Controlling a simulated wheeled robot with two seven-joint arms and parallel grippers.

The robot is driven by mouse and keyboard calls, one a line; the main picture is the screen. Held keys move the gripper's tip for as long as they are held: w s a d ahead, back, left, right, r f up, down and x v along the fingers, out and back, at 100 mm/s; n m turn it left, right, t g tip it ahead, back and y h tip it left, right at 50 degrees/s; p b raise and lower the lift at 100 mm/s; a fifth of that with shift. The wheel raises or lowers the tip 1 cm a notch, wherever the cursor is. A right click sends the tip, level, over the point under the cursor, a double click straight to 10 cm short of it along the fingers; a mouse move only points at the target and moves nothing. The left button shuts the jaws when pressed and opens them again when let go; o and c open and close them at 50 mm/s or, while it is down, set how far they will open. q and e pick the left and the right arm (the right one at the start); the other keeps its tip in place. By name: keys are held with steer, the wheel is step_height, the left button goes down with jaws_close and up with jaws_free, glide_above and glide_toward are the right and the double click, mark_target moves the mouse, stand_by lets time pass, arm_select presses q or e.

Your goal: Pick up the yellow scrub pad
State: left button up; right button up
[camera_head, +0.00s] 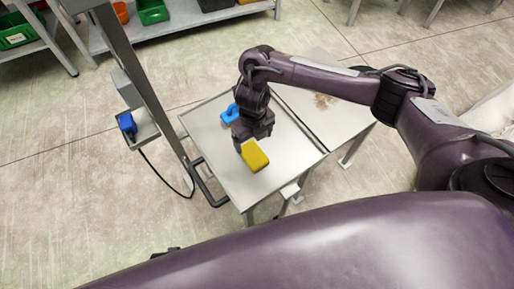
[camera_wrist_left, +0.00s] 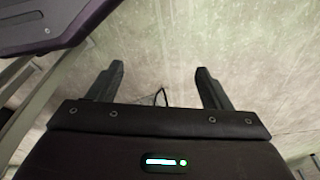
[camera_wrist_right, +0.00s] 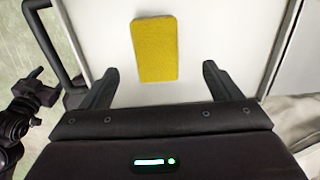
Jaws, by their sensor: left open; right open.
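The yellow scrub pad (camera_head: 255,156) lies flat on the light metal table top (camera_head: 205,128). In the right wrist view the pad (camera_wrist_right: 155,48) is ahead of the fingertips, roughly between their lines. My right gripper (camera_head: 246,146) is over the table, right beside the pad in the head view; its fingers (camera_wrist_right: 160,72) are open with nothing between them. My left gripper (camera_wrist_left: 158,72) is open and empty, with only the floor beyond it; it does not show clearly in the head view.
A blue object (camera_head: 229,115) lies on the table behind my right gripper. A post (camera_head: 150,90) with a small tray holding a blue item (camera_head: 127,124) stands left of the table. A dark handle bar (camera_head: 208,188) runs along the table's left edge. Shelves with bins (camera_head: 152,10) stand behind.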

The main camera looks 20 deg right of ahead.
mark_target(253, 154)
steer(key=shift+s+a+f, duration=0.15)
steer(key=shift+a+f, duration=0.05)
steer(key=shift+f, duration=0.55)
steer(key=f+b, duration=0.1)
steer(key=f, duration=0.3)
steer(key=shift+s+f, duration=0.15)
steer(key=shift+s, duration=0.05)
steer(key=shift+f, duration=0.45)
steer(key=c, duration=1.1)
arm_select(q)
steer(key=r, duration=0.1)
steer(key=w+r, duration=0.1)
steer(key=d+r, duration=0.1)
steer(key=shift+w+d+r, duration=0.1)
steer(key=shift+w+r, duration=0.2)
steer(key=shift+r, duration=0.05)
arm_select(e)
steer(key=shift+o, duration=0.2)
steer(key=shift+r, duration=0.15)
